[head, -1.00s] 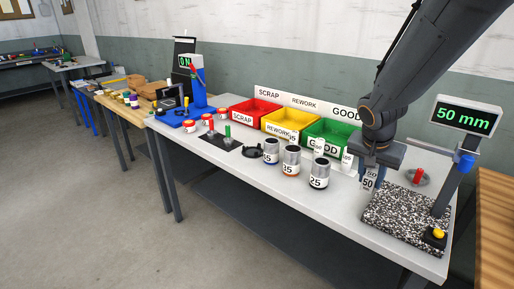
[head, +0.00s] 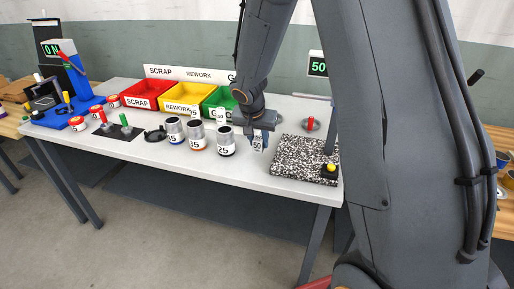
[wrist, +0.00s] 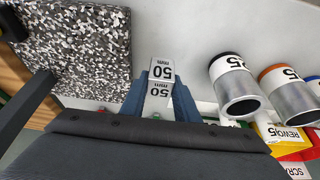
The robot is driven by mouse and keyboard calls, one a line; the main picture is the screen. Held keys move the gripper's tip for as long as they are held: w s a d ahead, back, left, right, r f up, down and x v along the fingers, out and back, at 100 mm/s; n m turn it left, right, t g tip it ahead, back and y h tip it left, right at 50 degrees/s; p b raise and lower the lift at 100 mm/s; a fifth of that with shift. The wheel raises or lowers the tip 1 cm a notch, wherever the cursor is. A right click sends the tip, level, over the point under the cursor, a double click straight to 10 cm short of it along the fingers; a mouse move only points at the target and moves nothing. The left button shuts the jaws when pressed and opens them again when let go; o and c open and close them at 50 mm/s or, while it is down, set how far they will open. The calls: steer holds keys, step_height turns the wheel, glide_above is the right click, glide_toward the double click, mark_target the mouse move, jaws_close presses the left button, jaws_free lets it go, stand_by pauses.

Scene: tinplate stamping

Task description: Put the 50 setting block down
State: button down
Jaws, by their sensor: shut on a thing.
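The 50 setting block (head: 258,145) is a small pale block with 50 mm labels. It also shows in the wrist view (wrist: 160,78), between two blue fingers. My gripper (head: 258,143) is shut on it, over the white table just left of the speckled plate. I cannot tell whether the block's underside touches the table.
Several tins stand to the left, the nearest black-rimmed (head: 226,142). Behind are the red (head: 146,92), yellow (head: 181,98) and green (head: 212,101) bins. A red-handled piece (head: 310,123) stands behind the plate.

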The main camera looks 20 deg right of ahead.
mark_target(259, 148)
steer(key=shift+f, duration=1.65)
steer(key=shift+f+b, duration=0.2)
steer(key=shift+b, duration=0.15)
steer(key=c, duration=1.4)
jaws_free()
steer(key=shift+o, duration=0.2)
steer(key=shift+r, duration=0.15)
steer(key=shift+r+p, duration=0.25)
steer(key=shift+p, duration=0.15)
steer(key=b+v, duration=0.2)
steer(key=v, duration=0.9)
steer(key=s+f+n+g+y, duration=0.1)
steer(key=s+f+n, duration=0.1)
steer(key=s, duration=0.9)
steer(key=s+a+f+n+g+y, duration=0.1)
steer(key=s+n, duration=0.3)
steer(key=s, duration=0.6)
steer(key=shift+s+f+n+g+y, duration=0.3)
steer(key=shift+s+f+n+g, duration=0.1)
steer(key=shift+f, duration=0.45)
